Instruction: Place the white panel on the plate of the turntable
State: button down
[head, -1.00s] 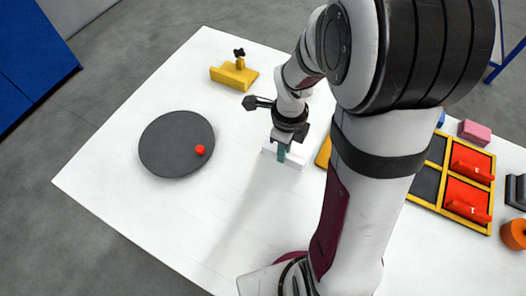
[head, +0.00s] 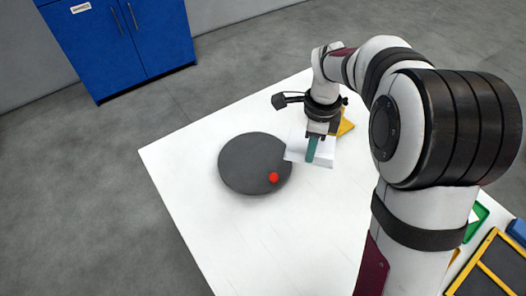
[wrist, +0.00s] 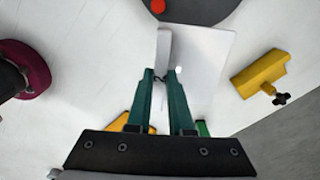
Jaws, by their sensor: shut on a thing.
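The white panel (head: 297,154) is in my gripper (head: 311,155), at the right edge of the dark round turntable plate (head: 240,170) in the head view. In the wrist view the panel (wrist: 205,60) extends from between my teal fingers (wrist: 160,78), with a raised strip along its left side. Its far end reaches toward the plate (wrist: 205,8), which shows at the top edge. A red knob (head: 273,178) stands on the plate near its rim. I cannot tell whether the panel is above the plate's rim or just beside it.
A yellow clamp block (wrist: 258,72) with a black knob lies right of the panel in the wrist view. Yellow-framed trays (head: 490,265) and a green piece (head: 476,220) are at the lower right in the head view.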

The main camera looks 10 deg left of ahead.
aim_at(295, 148)
jog(key=a, duration=0.1)
jog(key=a+n, duration=0.1)
jog(key=a, duration=0.1)
jog(key=shift+w+a, duration=0.3)
jog(key=shift+w, duration=0.1)
jog(key=a+f, duration=0.2)
jog(key=a, duration=0.1)
jog(key=a+f, duration=0.2)
jog(key=a, duration=0.2)
jog(key=w+a+f, duration=0.1)
jog(key=a+f, duration=0.1)
jog(key=a, duration=0.1)
jog(key=shift+a+f, duration=0.2)
jog(key=shift+a, duration=0.05)
jog(key=f, duration=0.4)
jog(key=shift+a, duration=0.2)
jog(key=shift+f, duration=0.1)
jog(key=shift+f, duration=0.1)
jog(key=c, duration=0.8)
grip_release()
